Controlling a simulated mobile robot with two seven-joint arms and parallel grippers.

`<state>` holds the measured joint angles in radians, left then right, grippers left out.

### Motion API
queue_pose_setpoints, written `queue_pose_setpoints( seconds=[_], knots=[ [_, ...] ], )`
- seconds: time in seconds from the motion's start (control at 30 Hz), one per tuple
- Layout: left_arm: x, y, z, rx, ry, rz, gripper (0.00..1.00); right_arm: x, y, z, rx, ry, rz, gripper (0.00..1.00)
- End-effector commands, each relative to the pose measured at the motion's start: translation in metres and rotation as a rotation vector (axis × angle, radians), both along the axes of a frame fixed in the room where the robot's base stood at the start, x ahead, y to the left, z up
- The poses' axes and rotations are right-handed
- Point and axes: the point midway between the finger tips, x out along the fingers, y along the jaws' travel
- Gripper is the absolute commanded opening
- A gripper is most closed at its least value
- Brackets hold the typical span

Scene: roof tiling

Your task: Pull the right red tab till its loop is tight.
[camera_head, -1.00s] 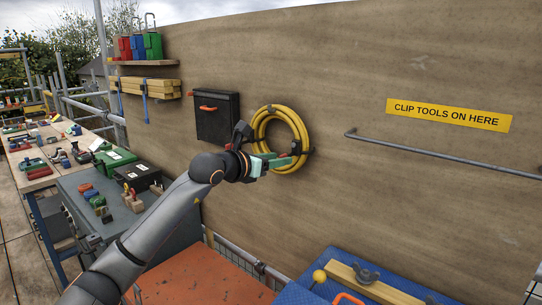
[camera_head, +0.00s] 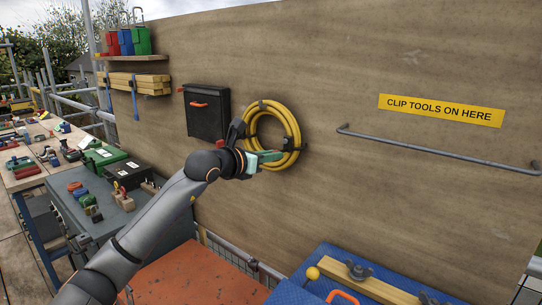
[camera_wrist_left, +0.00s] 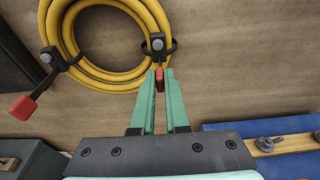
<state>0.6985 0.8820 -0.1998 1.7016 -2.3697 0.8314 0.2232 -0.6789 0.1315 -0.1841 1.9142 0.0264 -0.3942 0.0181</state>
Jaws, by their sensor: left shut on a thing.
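A coil of yellow hose (camera_head: 293,122) hangs on the plywood wall; it also shows in the left wrist view (camera_wrist_left: 112,80). A black loop (camera_wrist_left: 158,46) goes round the hose at the coil's right side, and part of it stands out to the right of the hose. My left gripper (camera_head: 282,156) is at the lower right of the coil. In the left wrist view its green fingers are shut on the right red tab (camera_wrist_left: 159,79), just below that loop. The left red tab (camera_wrist_left: 22,107) hangs free from a second black loop (camera_wrist_left: 57,65). My right gripper is out of view.
A black box (camera_head: 207,112) is on the wall left of the coil. A metal rail (camera_head: 440,152) runs right of it under a yellow sign (camera_head: 441,110). A blue mat (camera_head: 290,292) lies below. The wall between coil and rail is bare.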

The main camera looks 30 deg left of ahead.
Motion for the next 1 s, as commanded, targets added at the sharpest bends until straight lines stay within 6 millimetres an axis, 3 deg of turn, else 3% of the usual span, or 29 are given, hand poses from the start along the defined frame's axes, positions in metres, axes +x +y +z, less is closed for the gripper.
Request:
queue_pose_setpoints(
  seconds=[0.47, 1.0],
  knots=[
    [-0.002, 0.0, -0.001, 0.0, -0.001, 0.0, 0.0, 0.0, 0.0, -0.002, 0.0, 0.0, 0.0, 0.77],
    [-0.023, 0.002, -0.002, 0.0, -0.001, 0.0, 0.0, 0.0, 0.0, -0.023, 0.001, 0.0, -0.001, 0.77]
  ],
)
